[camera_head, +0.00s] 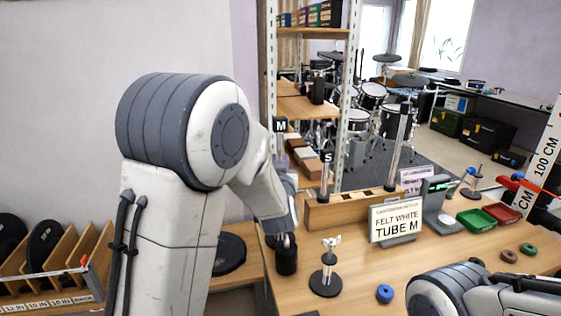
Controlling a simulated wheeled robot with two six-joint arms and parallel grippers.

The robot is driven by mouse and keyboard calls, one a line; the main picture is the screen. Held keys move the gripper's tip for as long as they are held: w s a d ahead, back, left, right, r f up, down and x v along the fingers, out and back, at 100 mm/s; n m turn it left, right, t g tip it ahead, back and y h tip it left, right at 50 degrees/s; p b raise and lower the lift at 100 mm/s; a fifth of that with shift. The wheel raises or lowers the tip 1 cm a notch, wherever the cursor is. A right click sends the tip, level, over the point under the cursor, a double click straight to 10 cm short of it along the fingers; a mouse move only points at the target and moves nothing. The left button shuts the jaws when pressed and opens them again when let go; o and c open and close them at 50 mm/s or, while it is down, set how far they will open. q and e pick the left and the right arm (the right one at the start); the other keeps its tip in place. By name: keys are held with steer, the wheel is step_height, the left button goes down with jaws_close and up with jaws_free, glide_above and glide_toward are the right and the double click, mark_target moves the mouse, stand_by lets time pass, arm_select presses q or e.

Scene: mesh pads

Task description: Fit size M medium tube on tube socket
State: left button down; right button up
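A dark tag marked M (281,125) stands upright just above my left wrist. What is below it is mostly hidden by my arm, so I cannot tell how far the tube reaches down. My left gripper (285,236) points down at the table's left part, directly over a short black cylinder (287,260), possibly the tube socket. I cannot see whether its fingers are shut on the tube or touch the cylinder. A tube marked S (326,163) stands in the wooden rack (350,208). My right arm enters at bottom right; its gripper is out of view.
A sign reading "FELT WHITE TUBE M" (396,221) stands before the rack. A small stand with a round black base (326,284) is right of the cylinder. A blue ring (385,293), green tray (476,220) and red tray (502,213) lie further right.

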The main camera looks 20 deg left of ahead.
arm_select(q)
steer(key=shift+f, duration=0.25)
steer(key=c, duration=0.7)
jaws_free()
steer(key=b+v, duration=0.2)
steer(key=v, duration=0.8)
steer(key=shift+s+d, duration=0.1)
steer(key=shift+s, duration=0.1)
steer(key=shift+d, duration=0.1)
